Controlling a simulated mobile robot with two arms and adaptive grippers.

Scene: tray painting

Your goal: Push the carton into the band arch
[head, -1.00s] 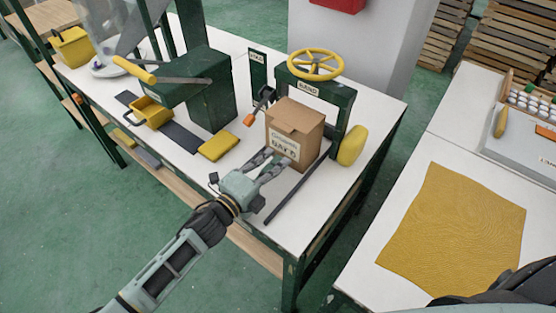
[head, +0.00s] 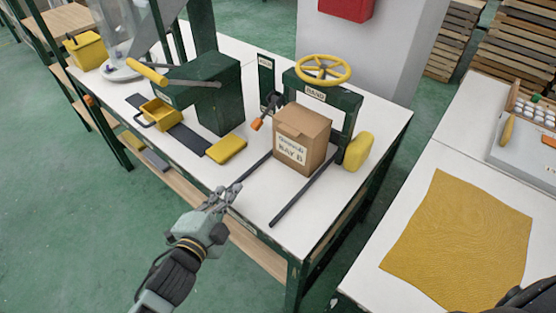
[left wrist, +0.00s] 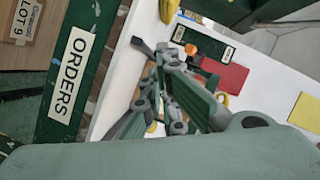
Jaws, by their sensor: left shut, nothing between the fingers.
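The brown carton (head: 303,138), with a white label, stands upright on the white table between two dark rails (head: 295,200). The band arch (head: 349,113) is a dark green frame with a BAND plate and a yellow handwheel (head: 323,69) on top. The carton stands at the arch's opening, its back close to the posts; how far it reaches inside is hidden. My left gripper (head: 227,194) is shut and empty at the table's front edge, in front of and apart from the carton. Its fingers also show in the left wrist view (left wrist: 160,75). My right gripper is out of view.
A yellow pad (head: 227,150) lies left of the rails, and a yellow rounded block (head: 357,151) stands right of the arch. A green lever press (head: 215,90) stands to the left. An ORDERS board (left wrist: 72,75) is near in the left wrist view. The table's front right is clear.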

